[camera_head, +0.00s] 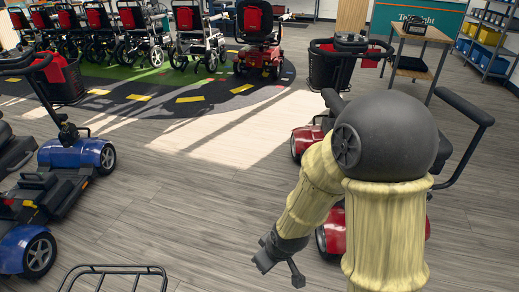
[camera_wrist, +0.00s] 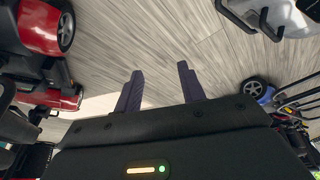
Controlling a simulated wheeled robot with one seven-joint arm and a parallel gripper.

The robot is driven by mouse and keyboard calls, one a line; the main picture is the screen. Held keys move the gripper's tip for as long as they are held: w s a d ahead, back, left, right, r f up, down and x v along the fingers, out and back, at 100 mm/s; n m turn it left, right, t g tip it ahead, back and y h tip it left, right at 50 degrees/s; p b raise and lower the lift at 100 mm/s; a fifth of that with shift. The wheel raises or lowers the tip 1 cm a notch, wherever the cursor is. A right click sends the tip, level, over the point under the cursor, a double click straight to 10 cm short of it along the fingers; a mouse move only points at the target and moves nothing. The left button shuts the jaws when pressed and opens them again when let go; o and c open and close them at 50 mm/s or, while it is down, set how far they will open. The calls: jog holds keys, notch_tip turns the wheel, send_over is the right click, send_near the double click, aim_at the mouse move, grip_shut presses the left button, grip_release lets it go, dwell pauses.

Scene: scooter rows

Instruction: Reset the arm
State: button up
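My gripper (camera_head: 279,262) hangs low in the head view, at the end of my bent arm, over the grey wood floor (camera_head: 205,218) between the scooters. In the wrist view its two dark fingers (camera_wrist: 160,82) stand apart with only floor between them. It is open and holds nothing. My arm's dark round joint and pale sleeves hide much of the red scooter (camera_head: 302,137) behind it.
A blue scooter (camera_head: 85,155) stands at left. A black wire rack or basket rim (camera_head: 115,269) is at the bottom edge. Wheelchairs (camera_head: 132,38) line the back. A wooden table (camera_head: 424,33) and shelves (camera_head: 484,50) stand back right. The middle floor is clear.

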jog(key=s+d+r+m+h+p, duration=0.1)
jog(key=s+d+r+m+p, duration=0.1)
jog(key=d+r+m, duration=0.35)
jog(key=s+d+r+m+h+p, duration=0.1)
jog(key=s+d+r+m, duration=0.2)
jog(key=d+r, duration=0.45)
notch_tip(320, 180, up, 36)
jog(key=p, duration=3.7)
jog(key=shift+w+r+g, duration=0.2)
jog(key=shift+w+g, duration=0.05)
jog(key=shift+g, duration=0.15)
